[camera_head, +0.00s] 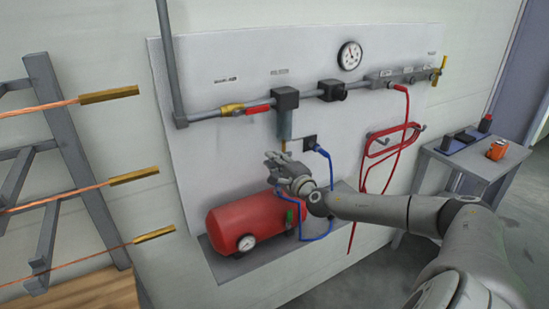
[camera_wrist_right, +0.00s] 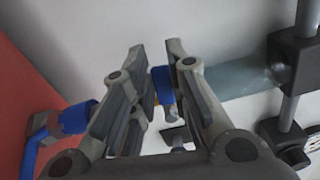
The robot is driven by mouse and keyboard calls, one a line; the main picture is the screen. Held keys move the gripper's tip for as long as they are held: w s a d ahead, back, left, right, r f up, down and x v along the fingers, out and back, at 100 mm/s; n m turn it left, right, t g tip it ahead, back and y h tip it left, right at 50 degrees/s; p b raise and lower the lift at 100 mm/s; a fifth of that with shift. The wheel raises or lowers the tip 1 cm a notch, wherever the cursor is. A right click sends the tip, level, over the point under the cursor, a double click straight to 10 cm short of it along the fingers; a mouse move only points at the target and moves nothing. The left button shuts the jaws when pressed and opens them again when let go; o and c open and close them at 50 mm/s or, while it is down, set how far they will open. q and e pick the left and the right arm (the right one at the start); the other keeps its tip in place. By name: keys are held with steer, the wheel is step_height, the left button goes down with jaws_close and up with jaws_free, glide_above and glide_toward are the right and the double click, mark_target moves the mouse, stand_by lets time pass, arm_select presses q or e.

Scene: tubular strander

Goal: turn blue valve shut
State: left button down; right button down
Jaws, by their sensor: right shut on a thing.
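My right gripper (camera_head: 272,160) reaches in from the right, in front of the white panel, just below the grey cylindrical bowl (camera_head: 284,122). In the right wrist view the gripper's fingers (camera_wrist_right: 158,75) are shut on the blue valve (camera_wrist_right: 162,84), a small blue piece at the end of the bowl (camera_wrist_right: 235,80). Some brass shows beside it. The fingers hide part of the valve, and its turned position cannot be told. In the head view the gripper hides the valve. My left gripper is not in view.
A red tank (camera_head: 250,222) with a gauge stands on a grey shelf below the gripper. A blue hose (camera_head: 325,165) loops close to the right. A red-handled valve (camera_head: 256,110) and a pressure gauge (camera_head: 349,55) are above. A small table (camera_head: 480,165) stands at right.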

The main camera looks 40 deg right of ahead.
steer(key=shift+f, duration=0.1)
stand_by(0.4)
steer(key=c, duration=1.4)
jaws_free()
steer(key=v, duration=1.2)
